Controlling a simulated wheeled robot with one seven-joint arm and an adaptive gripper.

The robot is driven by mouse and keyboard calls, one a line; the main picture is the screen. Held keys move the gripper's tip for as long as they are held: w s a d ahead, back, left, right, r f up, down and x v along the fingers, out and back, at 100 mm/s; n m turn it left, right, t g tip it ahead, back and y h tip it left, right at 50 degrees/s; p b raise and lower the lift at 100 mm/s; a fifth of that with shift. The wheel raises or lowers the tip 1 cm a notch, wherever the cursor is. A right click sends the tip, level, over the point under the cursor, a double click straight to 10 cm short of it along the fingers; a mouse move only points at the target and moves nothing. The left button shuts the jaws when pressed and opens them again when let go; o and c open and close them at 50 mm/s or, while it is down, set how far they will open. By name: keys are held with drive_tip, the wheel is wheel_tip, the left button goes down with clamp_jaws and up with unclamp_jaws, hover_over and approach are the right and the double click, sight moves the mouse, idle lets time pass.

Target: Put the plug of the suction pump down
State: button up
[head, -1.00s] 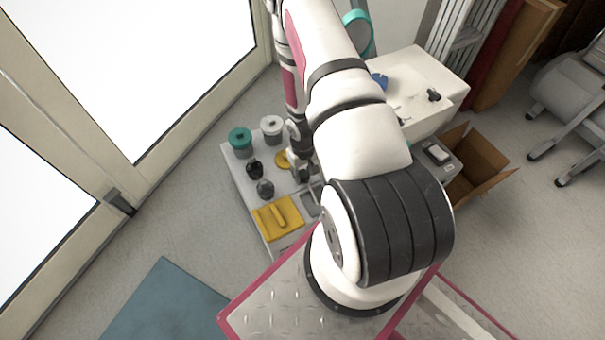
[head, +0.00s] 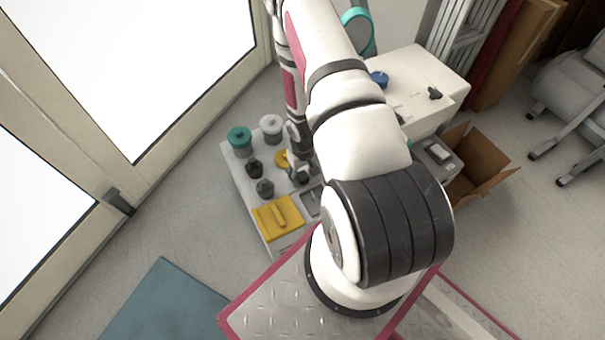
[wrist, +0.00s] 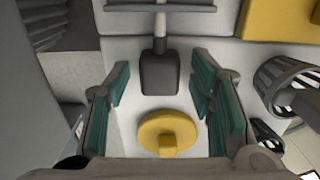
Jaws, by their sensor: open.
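A dark grey block with a thin pale stem, which looks like the plug (wrist: 160,74), lies on the pale top of a low unit in the wrist view. My gripper (wrist: 163,95) is open, with its teal finger pads apart on either side of the plug. I see a gap between each pad and the plug. In the head view my gripper (head: 302,176) is low over the unit, partly hidden by my arm, and I cannot make out the plug there.
A yellow round lid (wrist: 168,134) lies close to the plug, between the fingers' bases in the picture. A yellow tray (head: 278,217), dark knobs (head: 255,168) and a teal-lidded jar (head: 240,140) stand on the unit. An open cardboard box (head: 482,165) is to the right.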

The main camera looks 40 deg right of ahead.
wheel_tip(320, 180, up, 13)
drive_tip(key=p, duration=0.6)
wheel_tip(320, 180, up, 15)
drive_tip(key=h, duration=0.1)
hover_over(303, 175)
drive_tip(key=w+a, duration=0.2)
drive_tip(key=w, duration=0.1)
drive_tip(key=s+a+r+n, duration=0.1)
drive_tip(key=s+a+r, duration=0.15)
drive_tip(key=r, duration=0.55)
drive_tip(key=s+a+r, duration=0.1)
drive_tip(key=a+r, duration=0.3)
drive_tip(key=r, duration=0.5)
drive_tip(key=s+a+r, duration=0.4)
drive_tip(key=s, duration=0.3)
drive_tip(key=s+a+r+n, duration=0.1)
drive_tip(key=s+a+r, duration=0.3)
drive_tip(key=s, duration=0.3)
drive_tip(key=s+a+r+n+y, duration=0.1)
drive_tip(key=s+a+r, duration=0.3)
drive_tip(key=s+r, duration=0.2)
drive_tip(key=shift+s, duration=0.95)
drive_tip(key=shift+d, duration=0.1)
wheel_tip(303, 175, up, 29)
drive_tip(key=t+p, duration=0.4)
drive_tip(key=p, duration=2.2)
drive_tip(key=shift+d+f, duration=0.2)
drive_tip(key=shift+d, duration=0.05)
